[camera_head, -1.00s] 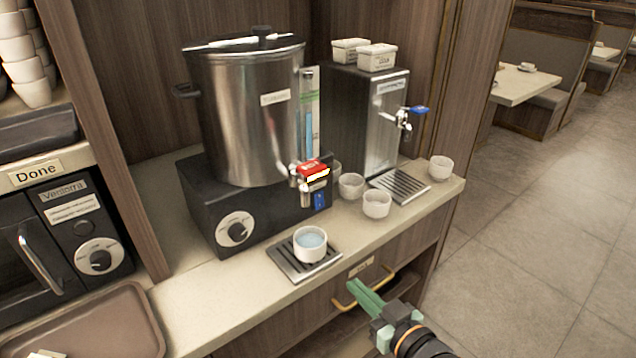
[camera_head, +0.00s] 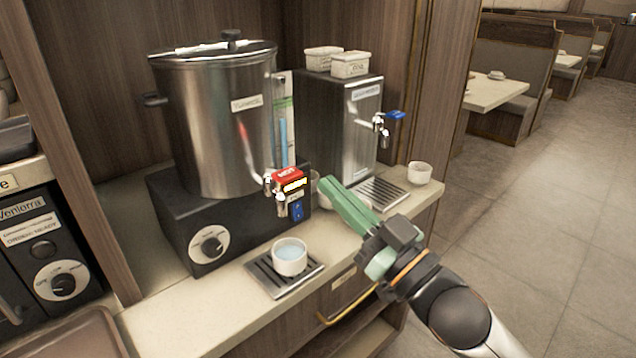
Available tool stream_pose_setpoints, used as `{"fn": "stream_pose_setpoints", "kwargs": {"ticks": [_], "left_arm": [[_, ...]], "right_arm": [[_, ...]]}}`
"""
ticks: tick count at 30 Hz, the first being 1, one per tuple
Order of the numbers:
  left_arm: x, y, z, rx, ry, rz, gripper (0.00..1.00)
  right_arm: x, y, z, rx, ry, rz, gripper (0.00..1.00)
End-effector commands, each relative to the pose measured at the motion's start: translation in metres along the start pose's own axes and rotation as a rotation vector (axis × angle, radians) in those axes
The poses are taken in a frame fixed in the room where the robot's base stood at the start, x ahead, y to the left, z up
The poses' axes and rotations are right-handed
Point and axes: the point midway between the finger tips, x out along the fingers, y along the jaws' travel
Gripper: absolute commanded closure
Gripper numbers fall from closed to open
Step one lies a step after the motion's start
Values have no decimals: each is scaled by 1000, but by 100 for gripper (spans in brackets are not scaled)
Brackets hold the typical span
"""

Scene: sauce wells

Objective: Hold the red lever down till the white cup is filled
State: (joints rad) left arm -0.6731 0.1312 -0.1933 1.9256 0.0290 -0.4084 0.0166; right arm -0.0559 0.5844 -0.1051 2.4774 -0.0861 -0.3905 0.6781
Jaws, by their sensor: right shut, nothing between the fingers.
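The red lever (camera_head: 288,174), marked HOT, sits on the tap at the front of the tall steel urn (camera_head: 222,130). The white cup (camera_head: 290,258) stands upright on the drip tray (camera_head: 262,280) in front of the urn, with bluish liquid in it. No stream from the spout can be made out. My right gripper (camera_head: 325,183) is shut and empty, to the right of the red lever and apart from it in the picture. It hides part of the small cups behind it. My left gripper is out of view.
A second dispenser (camera_head: 340,130) with a blue lever (camera_head: 396,115) and its own drip tray (camera_head: 398,190) stands at the right. A loose cup (camera_head: 420,173) is near the counter's right end. A brown tray (camera_head: 75,335) is at lower left.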

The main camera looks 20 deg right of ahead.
Motion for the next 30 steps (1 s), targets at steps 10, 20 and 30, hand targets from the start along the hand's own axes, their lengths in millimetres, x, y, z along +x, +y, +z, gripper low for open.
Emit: {"fn": "stream_pose_setpoints", "kwargs": {"ticks": [10,20,30], "left_arm": [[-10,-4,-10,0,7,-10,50],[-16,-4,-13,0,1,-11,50],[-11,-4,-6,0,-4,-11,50]], "right_arm": [[50,0,-4,0,3,0,100],[95,-1,2,1,-2,0,100],[80,-1,37,0,-3,-1,100]]}}
